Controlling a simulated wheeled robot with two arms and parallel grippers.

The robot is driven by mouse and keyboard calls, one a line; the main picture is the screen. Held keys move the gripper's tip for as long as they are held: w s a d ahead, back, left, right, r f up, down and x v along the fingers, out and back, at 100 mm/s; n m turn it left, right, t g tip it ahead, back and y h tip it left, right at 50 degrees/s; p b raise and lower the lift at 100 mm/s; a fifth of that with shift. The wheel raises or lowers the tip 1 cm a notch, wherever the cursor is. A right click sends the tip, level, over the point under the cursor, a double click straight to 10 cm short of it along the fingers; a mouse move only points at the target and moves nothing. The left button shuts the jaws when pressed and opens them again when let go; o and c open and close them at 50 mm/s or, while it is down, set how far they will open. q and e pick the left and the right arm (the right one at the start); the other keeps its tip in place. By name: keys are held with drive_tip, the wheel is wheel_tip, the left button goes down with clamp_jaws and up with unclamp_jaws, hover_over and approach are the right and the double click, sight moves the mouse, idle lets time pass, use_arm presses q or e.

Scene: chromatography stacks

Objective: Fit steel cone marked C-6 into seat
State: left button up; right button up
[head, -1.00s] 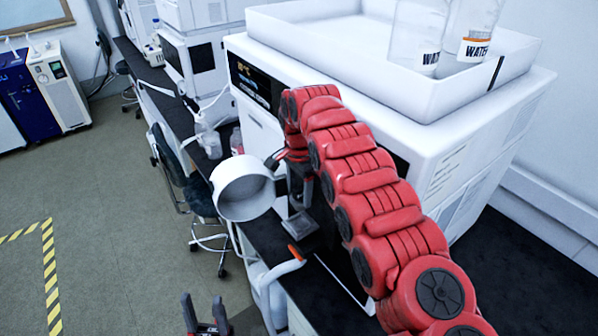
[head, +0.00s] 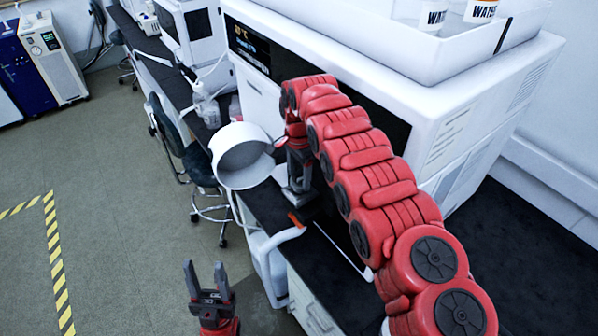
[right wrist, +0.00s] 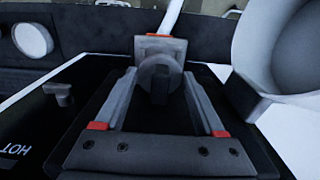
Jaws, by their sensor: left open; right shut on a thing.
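My right gripper (right wrist: 162,76) is shut on a small grey round part, which I take to be the steel cone (right wrist: 160,66). It has a dark middle, and no C-6 mark is readable. Just beyond it in the right wrist view is a grey square block (right wrist: 147,45), possibly the seat; I cannot tell whether they touch. In the head view my right gripper (head: 299,186) points down low over the dark bench, and cone and block are hidden or too small to tell. My left gripper (head: 207,277) is open and empty, in front of the bench above the floor.
A white pan-like vessel (head: 226,174) stands close to the left of my right gripper. A white tube with an orange end (head: 287,235) lies at the bench edge. A large white instrument (head: 470,110) stands behind. A dark knob (right wrist: 62,93) is near a "HOT" label.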

drive_tip(key=shift+f+b, duration=0.3)
idle(0.5)
drive_tip(key=o, duration=1.6)
drive_tip(key=shift+c, duration=0.2)
drive_tip(key=shift+r+b, duration=0.4)
drive_tip(key=shift+r, duration=0.15)
wheel_tip(320, 180, up, 4)
drive_tip(key=shift+a+f+b, duration=0.15)
drive_tip(key=shift+f+b, duration=0.1)
drive_tip(key=shift+b, duration=0.7)
drive_tip(key=shift+r, duration=0.95)
wheel_tip(320, 180, up, 11)
drive_tip(key=p, duration=1.1)
drive_tip(key=shift+p, duration=0.35)
drive_tip(key=shift+f, duration=0.1)
